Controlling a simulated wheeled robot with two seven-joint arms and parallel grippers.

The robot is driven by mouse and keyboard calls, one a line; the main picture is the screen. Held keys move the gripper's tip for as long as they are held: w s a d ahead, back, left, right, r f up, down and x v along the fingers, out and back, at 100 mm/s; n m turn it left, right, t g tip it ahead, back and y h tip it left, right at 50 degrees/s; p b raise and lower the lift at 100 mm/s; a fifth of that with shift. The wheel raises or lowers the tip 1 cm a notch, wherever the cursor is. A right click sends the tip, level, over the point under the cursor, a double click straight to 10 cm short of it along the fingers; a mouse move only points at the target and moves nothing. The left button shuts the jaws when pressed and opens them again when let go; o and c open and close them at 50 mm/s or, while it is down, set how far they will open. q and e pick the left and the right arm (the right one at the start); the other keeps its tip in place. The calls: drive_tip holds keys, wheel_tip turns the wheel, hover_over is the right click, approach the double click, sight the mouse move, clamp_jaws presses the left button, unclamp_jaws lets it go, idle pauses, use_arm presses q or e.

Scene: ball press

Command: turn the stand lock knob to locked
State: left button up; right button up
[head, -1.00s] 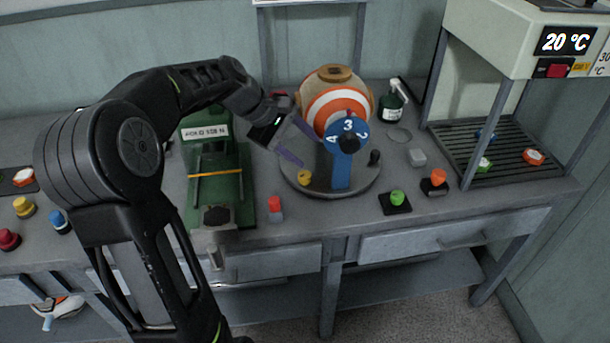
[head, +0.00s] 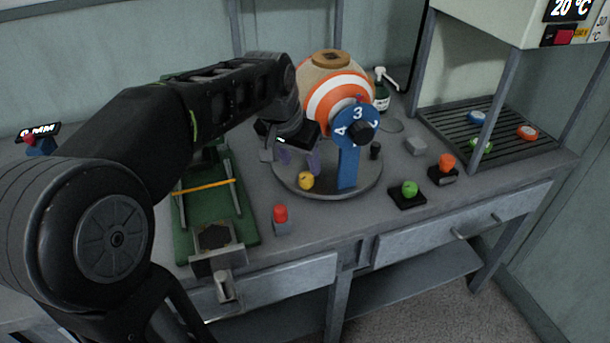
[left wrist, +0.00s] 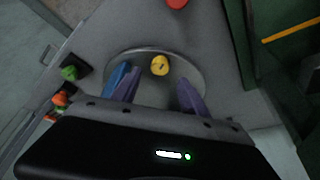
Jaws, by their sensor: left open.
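The round grey stand (head: 330,190) carries an orange-and-white striped ball (head: 335,92) and a blue post with a numbered blue dial (head: 357,125). A yellow knob (head: 306,180) sits on the stand's plate, left of the blue post. It also shows in the left wrist view (left wrist: 159,65), ahead of and between my fingers. My left gripper (head: 299,160) is open, its purple fingers above the plate close to the yellow knob and apart from it. In the left wrist view the left gripper (left wrist: 158,98) is empty. My right gripper is not in view.
A green press (head: 210,205) with a yellow band stands left of the stand. A red button (head: 280,214) is in front. Green (head: 409,189) and orange (head: 446,163) knobs are at right. A slatted tray (head: 500,135) lies under the temperature unit.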

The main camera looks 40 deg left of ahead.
sight(306, 177)
use_arm(q)
drive_tip(key=b+x, duration=0.1)
drive_tip(key=x, duration=0.5)
drive_tip(key=shift+w+f, duration=0.1)
drive_tip(key=shift+f, duration=0.3)
drive_tip(key=shift+c, duration=0.4)
clamp_jaws()
